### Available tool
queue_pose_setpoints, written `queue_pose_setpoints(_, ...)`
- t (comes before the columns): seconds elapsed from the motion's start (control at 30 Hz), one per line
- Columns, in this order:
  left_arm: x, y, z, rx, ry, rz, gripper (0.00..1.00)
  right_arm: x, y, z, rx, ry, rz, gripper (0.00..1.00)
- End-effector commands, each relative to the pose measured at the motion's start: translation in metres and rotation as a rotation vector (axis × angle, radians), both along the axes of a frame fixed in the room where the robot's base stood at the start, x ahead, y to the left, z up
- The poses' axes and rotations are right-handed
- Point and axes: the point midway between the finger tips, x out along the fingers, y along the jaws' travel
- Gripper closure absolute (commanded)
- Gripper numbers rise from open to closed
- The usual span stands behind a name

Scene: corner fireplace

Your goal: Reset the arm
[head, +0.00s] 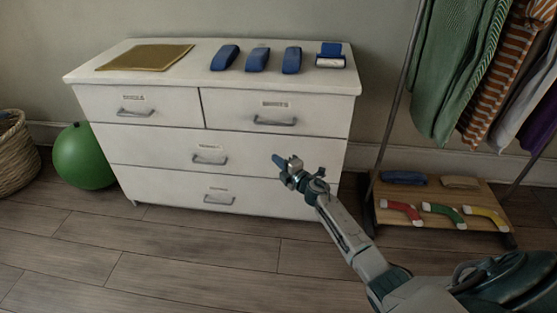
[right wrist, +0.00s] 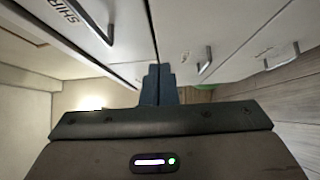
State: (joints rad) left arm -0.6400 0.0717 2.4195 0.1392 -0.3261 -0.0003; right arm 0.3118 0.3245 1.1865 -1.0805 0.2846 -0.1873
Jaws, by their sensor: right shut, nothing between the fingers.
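My right gripper (head: 279,163) is in front of the white dresser (head: 150,155), near the right part of its wide middle drawer. It is shut and holds nothing. In the right wrist view its two dark fingers (right wrist: 158,84) are together, with the dresser's drawer fronts beyond them. I cannot tell from the frames whether the fingertips touch the dresser; no handle lies between them. My right arm reaches in from the lower right of the head view. My left gripper is not in view.
All dresser drawers look closed. On top lie a mustard cloth (head: 147,57), several blue folded items (head: 257,60) and a blue-and-white item (head: 330,56). A green ball (head: 84,157) and basket (head: 14,153) stand left. A clothes rack (head: 440,198) with socks stands right. Floor is clear front left.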

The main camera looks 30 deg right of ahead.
Motion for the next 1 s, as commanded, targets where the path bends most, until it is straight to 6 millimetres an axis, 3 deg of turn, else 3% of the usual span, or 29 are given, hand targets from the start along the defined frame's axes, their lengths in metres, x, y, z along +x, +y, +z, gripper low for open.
queue_pose_setpoints(0.27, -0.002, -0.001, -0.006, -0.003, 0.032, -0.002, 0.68, -0.007, 0.001, -0.001, 0.008, 0.000, -0.001, 1.00)
queue_pose_setpoints(0.37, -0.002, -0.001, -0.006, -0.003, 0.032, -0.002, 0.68, -0.020, 0.010, -0.003, 0.066, -0.006, -0.007, 1.00)
queue_pose_setpoints(0.47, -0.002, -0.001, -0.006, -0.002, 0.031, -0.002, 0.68, -0.049, 0.029, -0.003, 0.198, -0.013, -0.027, 1.00)
queue_pose_setpoints(0.67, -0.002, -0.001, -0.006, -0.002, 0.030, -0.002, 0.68, -0.139, 0.071, 0.003, 0.608, 0.012, -0.085, 1.00)
queue_pose_setpoints(0.8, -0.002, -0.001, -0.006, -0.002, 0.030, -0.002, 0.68, -0.206, 0.095, 0.015, 0.905, 0.066, -0.125, 1.00)
queue_pose_setpoints(1.0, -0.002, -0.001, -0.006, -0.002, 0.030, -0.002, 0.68, -0.276, 0.120, 0.038, 1.218, 0.153, -0.160, 1.00)
